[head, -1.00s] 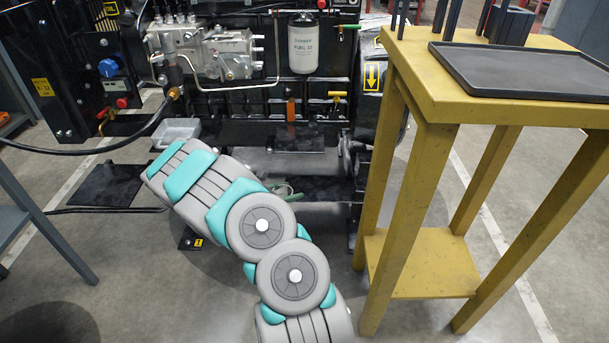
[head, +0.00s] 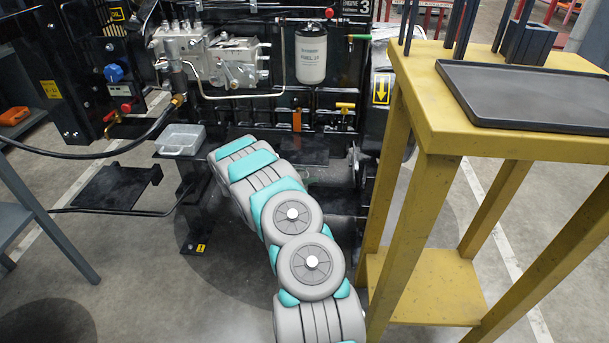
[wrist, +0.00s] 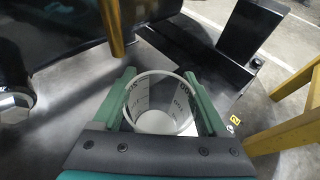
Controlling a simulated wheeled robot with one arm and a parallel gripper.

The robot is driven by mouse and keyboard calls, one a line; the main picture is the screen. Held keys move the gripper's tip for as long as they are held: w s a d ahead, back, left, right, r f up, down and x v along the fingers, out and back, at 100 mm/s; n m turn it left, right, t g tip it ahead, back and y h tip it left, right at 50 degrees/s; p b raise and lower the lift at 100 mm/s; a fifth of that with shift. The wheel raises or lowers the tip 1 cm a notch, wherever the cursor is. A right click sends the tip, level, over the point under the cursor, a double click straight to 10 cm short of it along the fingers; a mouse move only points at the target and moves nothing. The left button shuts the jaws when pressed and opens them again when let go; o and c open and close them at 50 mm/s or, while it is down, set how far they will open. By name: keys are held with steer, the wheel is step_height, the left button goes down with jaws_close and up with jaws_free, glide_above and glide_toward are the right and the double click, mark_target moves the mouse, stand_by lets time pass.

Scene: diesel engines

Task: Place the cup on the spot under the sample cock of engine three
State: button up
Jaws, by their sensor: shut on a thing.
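A clear, graduated cup (wrist: 160,105) stands between the two green fingers of my gripper (wrist: 163,100) in the wrist view. The fingers are shut on its sides, and its open rim faces the camera. In the head view my arm hides the cup and gripper. Engine three (head: 362,8) carries several small valves, including a yellow-handled one (head: 345,107) and an orange-handled one (head: 297,120); I cannot tell which is the sample cock. A dark plate (head: 306,150) lies low below them, partly behind my arm. In the wrist view a brass-coloured part (wrist: 111,25) hangs close above and left of the cup.
A yellow stand (head: 430,130) with a black tray (head: 530,95) is close at the right; its leg shows in the wrist view (wrist: 285,133). A hose crosses at the left.

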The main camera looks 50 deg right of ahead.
mark_target(305, 174)
steer(key=shift+w+d+f, duration=0.85)
steer(key=shift+f, duration=0.15)
steer(key=shift+w+d+f, duration=0.8)
steer(key=shift+w+f, duration=0.05)
steer(key=shift+f, duration=0.1)
steer(key=shift+f, duration=0.1)
steer(key=shift+f, duration=0.15)
steer(key=o, duration=1.3)
steer(key=shift+c, duration=0.2)
